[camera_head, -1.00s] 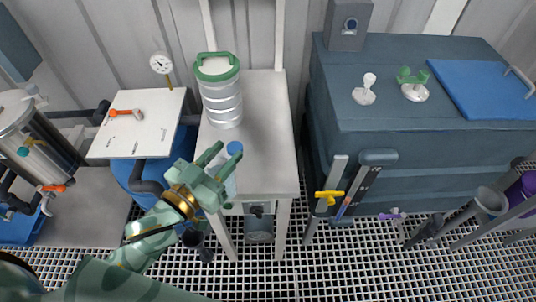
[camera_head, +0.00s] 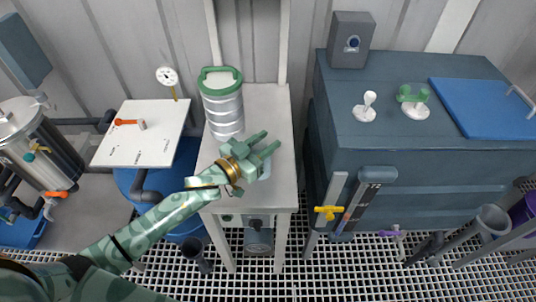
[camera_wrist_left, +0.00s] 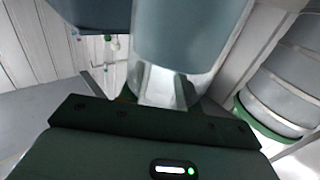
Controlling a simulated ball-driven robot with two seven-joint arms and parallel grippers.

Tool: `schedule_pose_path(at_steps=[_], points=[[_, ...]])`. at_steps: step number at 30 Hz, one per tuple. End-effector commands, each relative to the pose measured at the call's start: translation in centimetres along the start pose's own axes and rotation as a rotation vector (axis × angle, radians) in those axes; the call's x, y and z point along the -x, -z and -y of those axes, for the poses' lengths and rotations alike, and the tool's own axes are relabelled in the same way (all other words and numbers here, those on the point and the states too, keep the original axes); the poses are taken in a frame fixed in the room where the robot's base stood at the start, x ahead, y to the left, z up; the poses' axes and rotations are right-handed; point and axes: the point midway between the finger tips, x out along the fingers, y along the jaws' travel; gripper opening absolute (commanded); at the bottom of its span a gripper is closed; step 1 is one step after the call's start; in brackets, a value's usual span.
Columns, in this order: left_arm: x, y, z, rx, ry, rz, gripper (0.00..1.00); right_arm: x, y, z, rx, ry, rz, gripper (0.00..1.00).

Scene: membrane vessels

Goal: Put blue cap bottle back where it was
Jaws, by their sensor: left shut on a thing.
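My left gripper (camera_head: 263,147) is over the white narrow stand (camera_head: 272,111), in front of and to the right of the silver canister with the green lid ring (camera_head: 225,112). It is shut on the blue cap bottle (camera_head: 266,172). Only a pale bit of the bottle shows below the fingers; its blue cap is hidden. I cannot tell whether its base touches the stand top. In the left wrist view, large blurred blue-grey shapes fill the top, and the canister (camera_wrist_left: 280,92) is at the right. My right gripper is not in view.
A white board with an orange-handled valve (camera_head: 141,133) and a gauge (camera_head: 168,76) are left of the stand. A dark blue-grey cabinet (camera_head: 420,150) is at the right, past a gap. The stand top behind the gripper is clear.

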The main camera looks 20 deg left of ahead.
Motion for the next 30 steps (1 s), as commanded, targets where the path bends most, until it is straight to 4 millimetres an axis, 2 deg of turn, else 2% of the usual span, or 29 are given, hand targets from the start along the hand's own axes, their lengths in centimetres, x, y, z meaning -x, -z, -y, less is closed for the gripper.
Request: schedule_pose_path(at_steps=[5,9,20,21,23,24,30], points=[[-1.1,-1.5,-0.3,0.002,-0.001,-0.001,0.0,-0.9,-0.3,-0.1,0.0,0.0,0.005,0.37],[-0.9,-4.1,-0.2,0.002,0.001,0.001,0.0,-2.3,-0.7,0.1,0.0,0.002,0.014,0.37],[-0.9,-4.3,-0.2,0.0,0.0,-0.001,0.0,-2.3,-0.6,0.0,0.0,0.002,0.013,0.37],[-0.9,-4.4,-0.2,-0.001,0.0,0.0,0.37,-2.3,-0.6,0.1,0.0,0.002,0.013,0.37],[-0.9,-4.3,-0.2,-0.001,0.0,-0.001,0.54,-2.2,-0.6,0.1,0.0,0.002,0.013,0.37],[-0.9,-4.3,-0.2,-0.001,0.0,-0.001,0.56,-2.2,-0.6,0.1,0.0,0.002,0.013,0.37],[-0.9,-4.3,-0.2,-0.001,0.0,-0.001,0.56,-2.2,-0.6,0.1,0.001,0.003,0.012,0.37]])
